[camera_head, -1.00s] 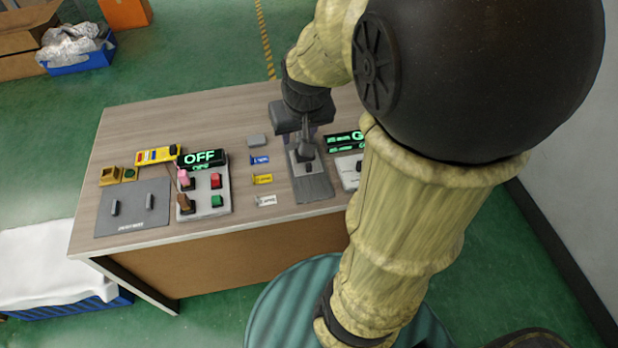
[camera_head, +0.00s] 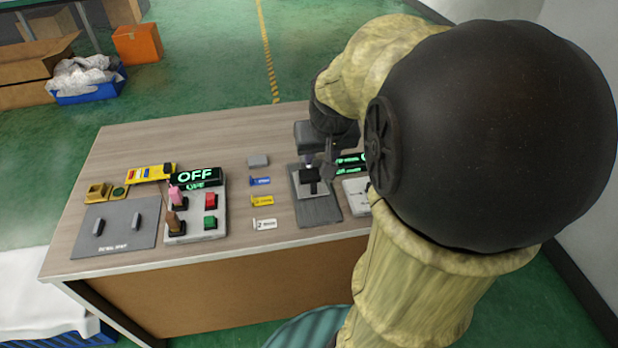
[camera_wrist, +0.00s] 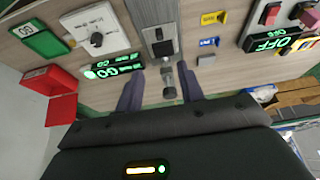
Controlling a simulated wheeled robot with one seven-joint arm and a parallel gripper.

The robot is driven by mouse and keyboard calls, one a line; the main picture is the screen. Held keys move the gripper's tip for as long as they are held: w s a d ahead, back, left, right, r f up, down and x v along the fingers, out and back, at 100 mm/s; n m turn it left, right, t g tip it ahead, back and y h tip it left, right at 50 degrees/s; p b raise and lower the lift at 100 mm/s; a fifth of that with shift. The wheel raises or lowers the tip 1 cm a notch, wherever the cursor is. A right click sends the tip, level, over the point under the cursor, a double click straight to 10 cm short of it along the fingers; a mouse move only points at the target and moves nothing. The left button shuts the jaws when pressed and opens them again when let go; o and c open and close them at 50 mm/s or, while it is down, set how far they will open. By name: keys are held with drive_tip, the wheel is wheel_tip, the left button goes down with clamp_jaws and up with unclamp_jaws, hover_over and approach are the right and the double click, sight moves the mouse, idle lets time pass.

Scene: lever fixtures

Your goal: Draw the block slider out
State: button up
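The block slider is a grey plate (camera_head: 318,211) with a dark block (camera_head: 311,187) on it, near the right part of the table. In the wrist view its plate (camera_wrist: 160,18) stands at the top middle, with the dark block (camera_wrist: 163,47) at its lower end. My gripper (camera_wrist: 161,88) is open, its two fingers apart. A small grey knob-like part (camera_wrist: 169,92) shows between the fingers; I see no finger touching it. In the head view my gripper is just behind the block, and its fingertips are partly hidden.
Left of the slider are small coloured labels (camera_head: 262,201), a grey block (camera_head: 258,160) and a switch panel (camera_head: 197,228) with an OFF display (camera_head: 195,178). A red open box (camera_wrist: 50,92) lies beyond.

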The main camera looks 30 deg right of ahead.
sight(314, 185)
drive_tip(key=b+x, duration=0.3)
drive_tip(key=x, duration=1.4)
drive_tip(key=shift+f+b, duration=0.1)
drive_tip(key=shift+b, duration=0.3)
drive_tip(key=shift+c, duration=0.2)
clamp_jaws()
